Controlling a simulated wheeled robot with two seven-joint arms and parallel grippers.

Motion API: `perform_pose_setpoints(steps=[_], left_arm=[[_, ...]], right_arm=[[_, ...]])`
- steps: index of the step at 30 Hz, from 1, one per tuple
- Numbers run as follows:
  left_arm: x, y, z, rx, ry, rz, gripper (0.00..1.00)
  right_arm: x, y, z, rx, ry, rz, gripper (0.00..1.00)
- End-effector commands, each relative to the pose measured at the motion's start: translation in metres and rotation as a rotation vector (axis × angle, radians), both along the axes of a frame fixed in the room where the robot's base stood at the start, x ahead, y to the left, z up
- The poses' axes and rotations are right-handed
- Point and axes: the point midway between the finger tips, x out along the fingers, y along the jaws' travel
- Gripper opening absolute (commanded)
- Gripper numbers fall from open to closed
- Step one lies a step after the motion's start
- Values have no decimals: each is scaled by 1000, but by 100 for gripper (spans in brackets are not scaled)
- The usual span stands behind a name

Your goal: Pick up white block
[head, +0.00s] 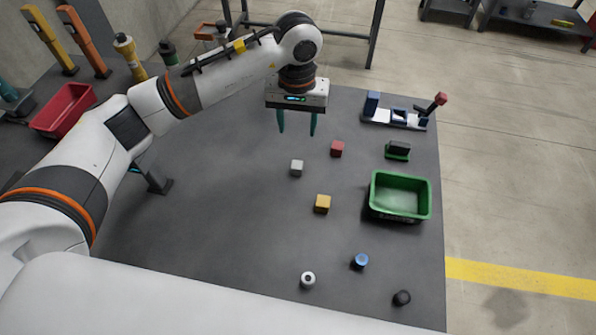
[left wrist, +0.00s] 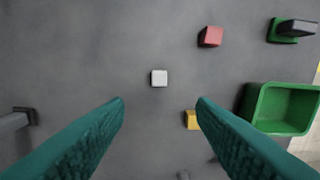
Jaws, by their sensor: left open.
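The white block (head: 296,168) is a small pale cube lying on the dark grey table. My left gripper (head: 297,130) hangs above the table, behind the white block in the head view, with its two teal fingers spread apart and nothing between them. In the left wrist view the white block (left wrist: 159,78) lies beyond the gap between the fingertips (left wrist: 160,101), apart from both. My right gripper is in neither view.
Near the white block are a red block (head: 337,149) and a yellow block (head: 322,204). A green bin (head: 430,200) stands to the right. A blue cylinder (head: 360,261), white ring (head: 308,279) and black piece (head: 402,298) lie nearer. The table's left middle is clear.

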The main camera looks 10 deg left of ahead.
Motion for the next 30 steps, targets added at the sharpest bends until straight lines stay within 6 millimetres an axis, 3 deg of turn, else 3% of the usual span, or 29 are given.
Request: perform_pose_setpoints(steps=[3, 6, 16, 23, 30], left_arm=[[0, 0, -20, 0, 0, 0, 51], [0, 0, -25, 0, 2, 0, 51], [-1, -1, -75, -1, 5, 1, 51], [0, 0, -93, -1, 2, 1, 51], [2, 1, -127, -1, 4, 2, 51]], right_arm=[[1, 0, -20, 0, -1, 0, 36], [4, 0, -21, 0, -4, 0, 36], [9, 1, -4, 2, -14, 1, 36], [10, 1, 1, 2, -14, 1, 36], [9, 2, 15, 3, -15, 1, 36]])
